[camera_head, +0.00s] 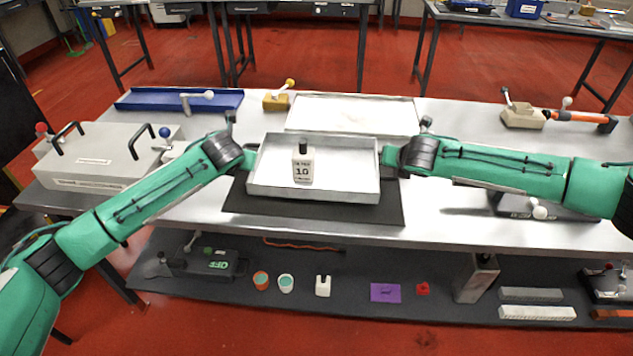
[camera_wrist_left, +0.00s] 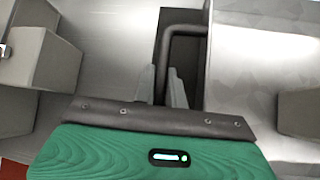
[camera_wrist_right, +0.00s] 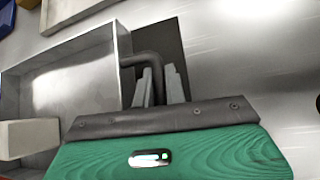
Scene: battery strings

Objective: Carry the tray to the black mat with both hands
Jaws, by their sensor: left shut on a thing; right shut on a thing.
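A silver metal tray (camera_head: 345,188) is at the middle of the table, over the black mat (camera_head: 312,217); I cannot tell whether it touches the mat. A pale block labelled 10 with a black top (camera_head: 303,168) stands upright in the tray. My left gripper (camera_head: 250,158) is shut on the tray's left handle, a dark bar also seen in the left wrist view (camera_wrist_left: 183,30). My right gripper (camera_head: 385,158) is shut on the tray's right handle, which shows in the right wrist view (camera_wrist_right: 143,58). The mat shows in front of the tray and at both sides.
An empty silver tray (camera_head: 352,115) lies behind, with a blue tray (camera_head: 180,100) at the back left. A grey case (camera_head: 105,155) stands left. A beige clamp (camera_head: 523,115) is at the back right. A lower shelf (camera_head: 345,275) holds several small items.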

